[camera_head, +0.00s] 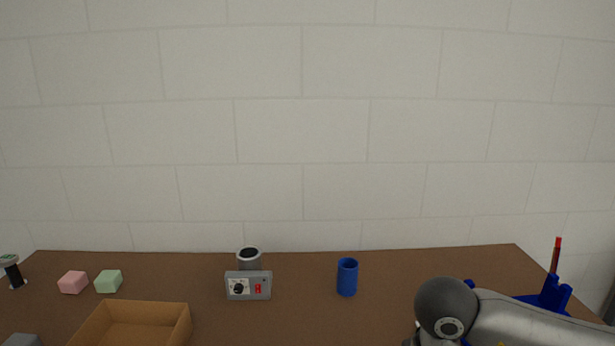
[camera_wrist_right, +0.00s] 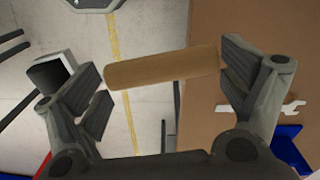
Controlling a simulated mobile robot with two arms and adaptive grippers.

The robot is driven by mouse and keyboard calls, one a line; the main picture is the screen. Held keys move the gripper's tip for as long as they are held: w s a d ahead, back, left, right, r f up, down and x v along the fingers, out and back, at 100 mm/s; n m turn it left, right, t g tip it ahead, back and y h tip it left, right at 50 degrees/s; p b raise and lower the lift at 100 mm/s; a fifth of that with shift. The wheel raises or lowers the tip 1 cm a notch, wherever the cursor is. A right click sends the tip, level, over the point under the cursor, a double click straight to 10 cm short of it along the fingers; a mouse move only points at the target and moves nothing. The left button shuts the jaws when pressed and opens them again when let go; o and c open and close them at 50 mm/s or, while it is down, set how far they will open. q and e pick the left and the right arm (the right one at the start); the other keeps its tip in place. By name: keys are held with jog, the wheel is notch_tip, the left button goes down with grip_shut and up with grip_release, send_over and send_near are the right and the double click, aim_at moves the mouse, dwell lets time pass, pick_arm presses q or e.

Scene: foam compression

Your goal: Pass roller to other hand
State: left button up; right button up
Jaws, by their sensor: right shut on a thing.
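The roller (camera_wrist_right: 160,67) is a tan-brown cylinder seen in the right wrist view. It lies crosswise between the two fingers of my right gripper (camera_wrist_right: 165,85), which is shut on it. The roller's right end meets the right finger and its left end is near the left finger pads. It is held in the air, beyond the edge of the brown table. In the head view my right arm shows at the lower right, but its gripper and the roller are out of sight. My left gripper is not in either view.
A white wrench-like piece (camera_wrist_right: 282,109) lies near the gripper.

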jog(key=n, duration=0.2)
jog(key=d+n, duration=0.1)
jog(key=n, duration=0.2)
jog(key=s+n, duration=0.1)
jog(key=n, duration=0.1)
jog(key=shift+d+f, duration=0.2)
jog(key=shift+f, duration=0.15)
jog(key=n, duration=0.2)
jog(key=s+n, duration=0.1)
jog(key=n, duration=0.2)
jog(key=d+n, duration=0.1)
jog(key=n, duration=0.2)
jog(key=shift+s+f, duration=0.15)
jog(key=shift+f, duration=0.2)
